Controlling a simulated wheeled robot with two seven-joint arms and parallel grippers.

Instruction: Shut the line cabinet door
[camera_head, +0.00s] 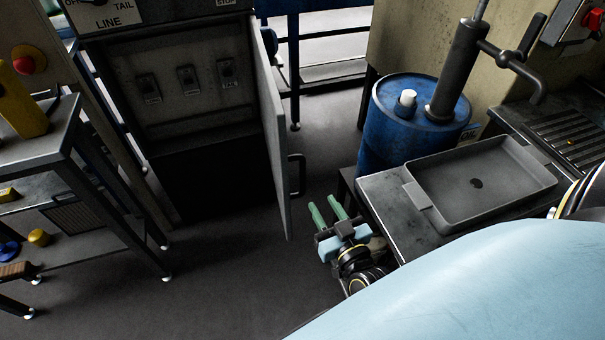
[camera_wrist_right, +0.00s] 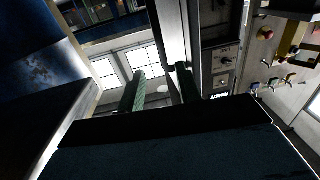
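The line cabinet (camera_head: 185,90) stands at the upper left in the head view, its front open, with several switches inside. Its grey door (camera_head: 268,120) stands ajar, hinged on the cabinet's right side and swung out towards me. A dark bar handle (camera_head: 297,175) is on the door's right face. My right gripper (camera_head: 323,203) has green fingers, apart with nothing between them. It is to the right of the door's lower edge and below the handle in the picture, apart from both. My left gripper is not in view.
A blue drum (camera_head: 385,125) with a pump and a bench bearing a grey tray (camera_head: 480,215) stand to the right of my right gripper. A metal trolley (camera_head: 75,150) stands at the left. The floor (camera_head: 220,280) before the cabinet is clear.

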